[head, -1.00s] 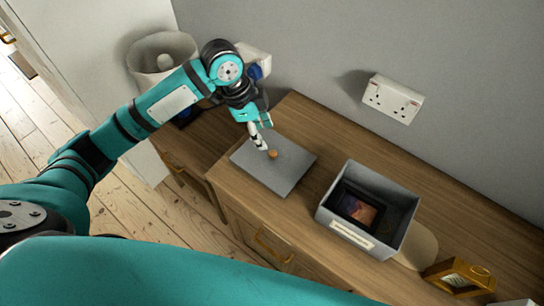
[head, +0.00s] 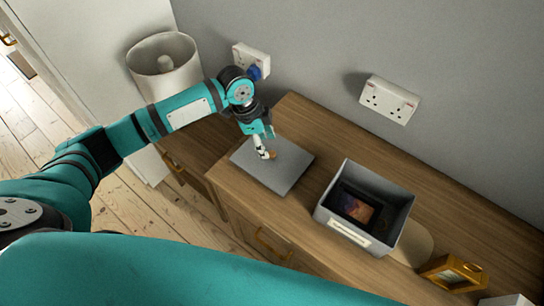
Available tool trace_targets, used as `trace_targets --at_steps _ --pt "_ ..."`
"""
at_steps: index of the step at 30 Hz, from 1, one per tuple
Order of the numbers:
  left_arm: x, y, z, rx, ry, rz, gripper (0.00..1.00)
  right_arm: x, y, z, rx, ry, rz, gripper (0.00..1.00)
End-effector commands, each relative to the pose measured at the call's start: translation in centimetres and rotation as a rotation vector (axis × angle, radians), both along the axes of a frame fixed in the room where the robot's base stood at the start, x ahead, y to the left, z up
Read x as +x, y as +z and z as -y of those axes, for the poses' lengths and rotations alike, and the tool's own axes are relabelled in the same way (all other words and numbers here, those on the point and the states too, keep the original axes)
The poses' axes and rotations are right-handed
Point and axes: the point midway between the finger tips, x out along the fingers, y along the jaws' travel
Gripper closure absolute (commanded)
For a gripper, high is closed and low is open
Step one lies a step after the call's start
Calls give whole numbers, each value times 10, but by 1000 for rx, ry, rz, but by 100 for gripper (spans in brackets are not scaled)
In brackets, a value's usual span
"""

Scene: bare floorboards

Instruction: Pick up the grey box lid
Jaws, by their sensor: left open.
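The grey box lid (head: 283,176) lies flat on the wooden cabinet top, left of the grey box. A small orange-brown knob (head: 272,154) sits near its middle. My left gripper (head: 266,152) points down over the lid, with its fingertips at the knob. It is open, and part of the knob is hidden by the fingers. I cannot tell whether the fingers touch the knob. The open grey box (head: 398,206) has a pale label on its front and a dark framed picture inside. My right gripper is out of view.
The wooden cabinet (head: 330,150) stands against the grey wall. A gold-framed object (head: 452,272) is at the right. A white lampshade (head: 163,66) stands behind my left arm. Wall sockets (head: 389,99) are above the cabinet. Bare wood lies between lid and box.

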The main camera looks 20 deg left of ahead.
Motion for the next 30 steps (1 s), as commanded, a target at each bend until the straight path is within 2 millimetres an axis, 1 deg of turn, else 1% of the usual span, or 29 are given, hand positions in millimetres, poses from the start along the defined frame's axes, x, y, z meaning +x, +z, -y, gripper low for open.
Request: trace_targets --at_steps 4,8,9,12,15,20,21,30 --pt "2 -10 5 0 0 -1 49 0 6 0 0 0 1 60" --pt "5 -28 12 -1 0 -2 49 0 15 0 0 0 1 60" --pt "5 -35 13 0 0 -2 49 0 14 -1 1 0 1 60" --pt "6 -46 16 1 0 -1 49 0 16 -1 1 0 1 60" --pt "6 -50 17 0 -1 1 49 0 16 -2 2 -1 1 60" --pt "6 -50 17 0 -1 1 49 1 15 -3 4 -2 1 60" --pt "6 -50 17 0 -1 1 50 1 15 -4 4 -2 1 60" --pt "6 -50 16 0 -1 1 90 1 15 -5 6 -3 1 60"
